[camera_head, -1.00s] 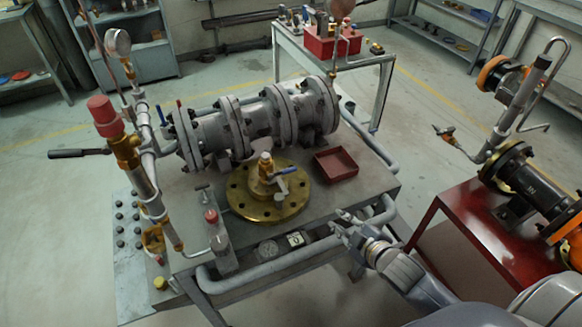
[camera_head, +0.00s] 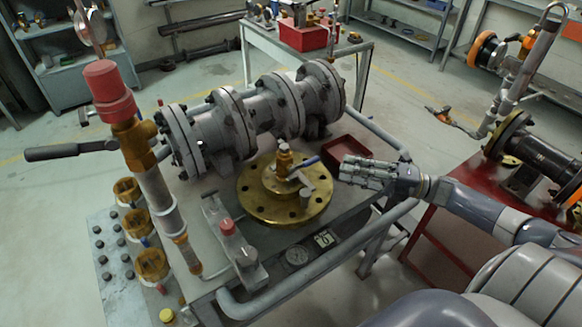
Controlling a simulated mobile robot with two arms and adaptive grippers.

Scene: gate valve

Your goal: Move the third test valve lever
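A small valve with a blue lever (camera_head: 304,168) stands on a round brass flange (camera_head: 258,207) on the table. A black-handled lever (camera_head: 68,151) sticks out to the left from the red-capped pipe assembly (camera_head: 112,92). I cannot tell which lever counts as the third. My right gripper (camera_head: 345,169) points left, a little to the right of the blue lever's tip, with a gap seen between them. It covers part of a red tray (camera_head: 340,152). Its fingers lie close in this view, and I cannot tell whether they are open. My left gripper is not in view.
A grey flanged pipe (camera_head: 262,110) lies along the back of the table. A red bench (camera_head: 440,245) with pipework is at right. Grey rails run along the table's front edge.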

